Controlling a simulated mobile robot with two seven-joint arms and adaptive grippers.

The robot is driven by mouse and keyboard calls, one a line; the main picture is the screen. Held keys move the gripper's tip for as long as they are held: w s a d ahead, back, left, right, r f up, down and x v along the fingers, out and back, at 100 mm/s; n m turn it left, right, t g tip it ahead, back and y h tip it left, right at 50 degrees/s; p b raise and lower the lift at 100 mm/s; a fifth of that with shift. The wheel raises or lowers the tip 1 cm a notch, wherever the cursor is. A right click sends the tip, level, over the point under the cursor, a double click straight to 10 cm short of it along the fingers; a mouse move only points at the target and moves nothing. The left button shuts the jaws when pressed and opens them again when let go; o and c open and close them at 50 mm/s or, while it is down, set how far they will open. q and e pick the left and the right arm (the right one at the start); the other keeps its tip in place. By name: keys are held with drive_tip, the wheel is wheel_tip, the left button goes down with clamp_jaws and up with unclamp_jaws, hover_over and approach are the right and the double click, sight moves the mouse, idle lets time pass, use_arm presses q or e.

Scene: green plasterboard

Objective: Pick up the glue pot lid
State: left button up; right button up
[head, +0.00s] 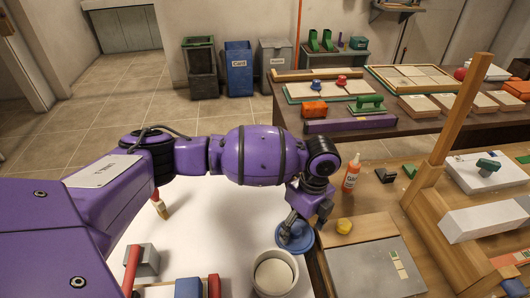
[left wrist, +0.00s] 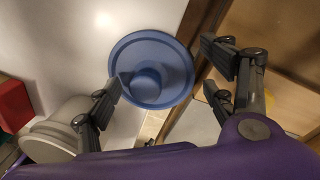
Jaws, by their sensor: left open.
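The glue pot lid is a round blue disc with a raised knob. It lies on the white surface near its right edge in the head view (head: 294,238), and in the left wrist view (left wrist: 152,52) it shows between and beyond the fingers. My left gripper (head: 303,215) is above the lid; in the left wrist view the gripper (left wrist: 170,85) has its fingers spread wide with nothing between them. The glue pot (head: 274,274) is a pale open cup just in front of the lid; it also shows in the left wrist view (left wrist: 55,138). My right gripper is not in view.
A glue bottle (head: 351,174) and a yellow knob-shaped item (head: 344,226) stand right of the lid on the wooden bench. A grey board (head: 375,268) lies at front right. A brush (head: 159,204) is on the white surface at left, which is bare in its middle.

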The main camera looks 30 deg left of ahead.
use_arm(q)
drive_tip(key=shift+w+r, duration=0.1)
drive_tip(key=shift+r, duration=0.05)
drive_tip(key=c, duration=1)
